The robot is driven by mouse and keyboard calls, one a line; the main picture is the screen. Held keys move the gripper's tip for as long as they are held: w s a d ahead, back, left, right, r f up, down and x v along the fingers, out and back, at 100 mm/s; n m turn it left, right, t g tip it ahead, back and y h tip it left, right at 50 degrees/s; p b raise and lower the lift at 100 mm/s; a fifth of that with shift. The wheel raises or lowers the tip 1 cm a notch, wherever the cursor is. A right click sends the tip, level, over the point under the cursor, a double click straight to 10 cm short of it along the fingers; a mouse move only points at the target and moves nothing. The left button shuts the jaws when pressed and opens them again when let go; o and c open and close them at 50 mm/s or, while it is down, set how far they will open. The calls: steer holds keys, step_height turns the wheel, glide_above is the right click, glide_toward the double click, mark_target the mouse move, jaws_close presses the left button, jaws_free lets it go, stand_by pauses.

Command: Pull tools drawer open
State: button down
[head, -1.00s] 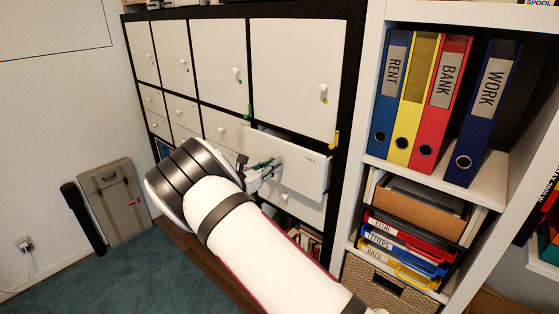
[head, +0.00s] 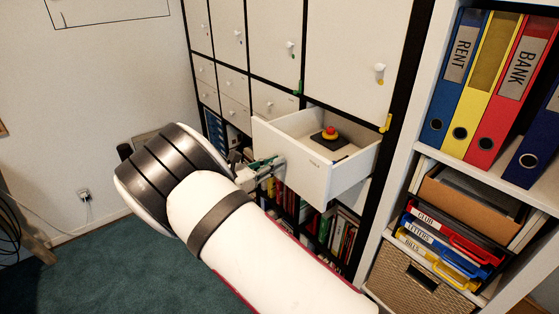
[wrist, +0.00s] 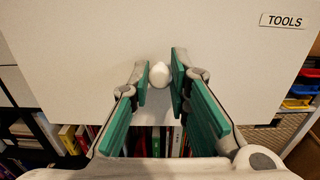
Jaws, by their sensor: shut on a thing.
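The tools drawer (head: 326,180) is a white drawer that stands well out of the dark-framed cabinet in the head view. Its front fills the wrist view, with a "TOOLS" label (wrist: 284,20) at the upper right. A round white knob (wrist: 159,74) sits on that front. My gripper (wrist: 159,80) has its green-padded fingers on either side of the knob and is shut on it. In the head view my gripper (head: 270,167) is at the drawer front, and the knob is hidden there.
A red and yellow button on a dark base (head: 330,134) lies inside the drawer. White cabinet doors (head: 348,50) are above, and books (head: 340,232) stand below. A shelf of binders (head: 487,80) and a wicker basket (head: 415,285) are at the right. Green carpet (head: 120,270) is clear at the left.

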steer(key=shift+f, duration=0.1)
steer(key=c, duration=1.5)
jaws_free()
steer(key=shift+a, duration=0.1)
steer(key=v, duration=1.2)
